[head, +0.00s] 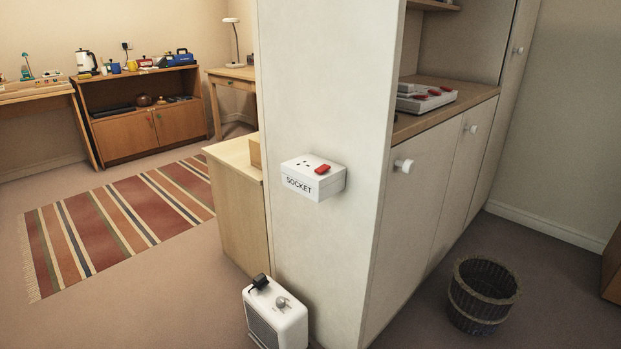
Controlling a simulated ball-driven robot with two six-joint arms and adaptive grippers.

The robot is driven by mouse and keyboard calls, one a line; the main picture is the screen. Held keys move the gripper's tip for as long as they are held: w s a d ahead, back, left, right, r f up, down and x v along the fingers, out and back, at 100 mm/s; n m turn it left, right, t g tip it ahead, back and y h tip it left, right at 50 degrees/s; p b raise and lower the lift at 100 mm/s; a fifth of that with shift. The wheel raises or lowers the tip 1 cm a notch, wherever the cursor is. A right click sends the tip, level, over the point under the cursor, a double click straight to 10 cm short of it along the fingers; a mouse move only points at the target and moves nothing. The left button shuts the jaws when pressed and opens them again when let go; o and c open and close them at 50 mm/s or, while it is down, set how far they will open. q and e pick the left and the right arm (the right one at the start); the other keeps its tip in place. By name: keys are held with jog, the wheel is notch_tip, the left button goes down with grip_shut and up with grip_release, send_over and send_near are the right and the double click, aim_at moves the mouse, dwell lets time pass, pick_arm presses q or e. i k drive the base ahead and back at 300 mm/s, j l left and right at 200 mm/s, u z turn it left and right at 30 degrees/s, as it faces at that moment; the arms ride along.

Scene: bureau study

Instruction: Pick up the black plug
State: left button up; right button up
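The black plug (259,281) appears as a small black piece on the top left of a white box-shaped appliance (279,317). The appliance has a grey knob on its top and a dark grille on its front, and its lower part is cut off by the picture's bottom edge. A white socket box (313,179) marked SOCKET, with a red switch, is fixed to the end panel of the tall cabinet above it. Neither of my grippers shows in the head view.
The tall white cabinet (325,70) fills the middle. A light wooden desk (239,204) stands behind the cabinet's left edge. A striped rug (122,218) lies on open floor at the left.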

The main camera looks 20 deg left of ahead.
aim_at(260, 281)
jog(key=i+j+z, duration=0.15)
jog(key=j, duration=0.2)
jog(key=i+j+z, duration=0.2)
jog(key=j, duration=0.15)
jog(key=i+j+z, duration=0.15)
jog(key=j, duration=0.25)
jog(key=j+z, duration=0.2)
jog(key=j, duration=0.2)
jog(key=i+j+z, duration=0.15)
jog(key=j, duration=0.25)
